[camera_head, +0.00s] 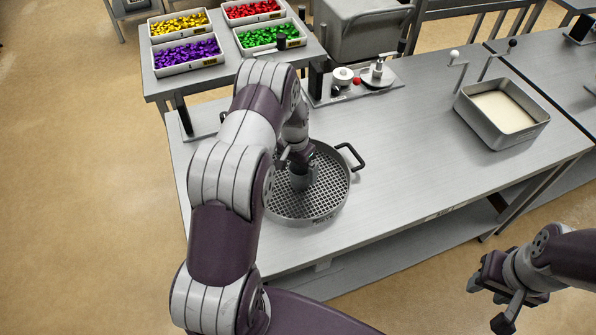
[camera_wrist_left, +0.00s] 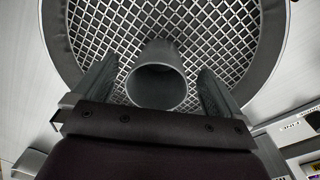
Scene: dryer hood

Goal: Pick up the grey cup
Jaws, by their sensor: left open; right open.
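The grey cup (camera_wrist_left: 158,86) stands in a round sieve (camera_wrist_left: 225,22) with a wire mesh. In the left wrist view its open mouth shows between the two fingers of my left gripper (camera_wrist_left: 157,90), which is open. There is a gap on each side of the cup. In the head view the cup (camera_head: 304,181) is partly hidden under my left gripper (camera_head: 299,163), inside the sieve (camera_head: 330,195). My right gripper (camera_head: 493,296) is off the table's front edge at the lower right, far from the cup, open and empty.
The sieve has a dark handle (camera_head: 352,157). A metal pan with pale contents (camera_head: 500,107) stands at the right of the table (camera_head: 420,150). A device with knobs (camera_head: 356,81) stands behind the sieve. Trays of coloured pieces (camera_head: 186,55) are at the back left. The table's middle is clear.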

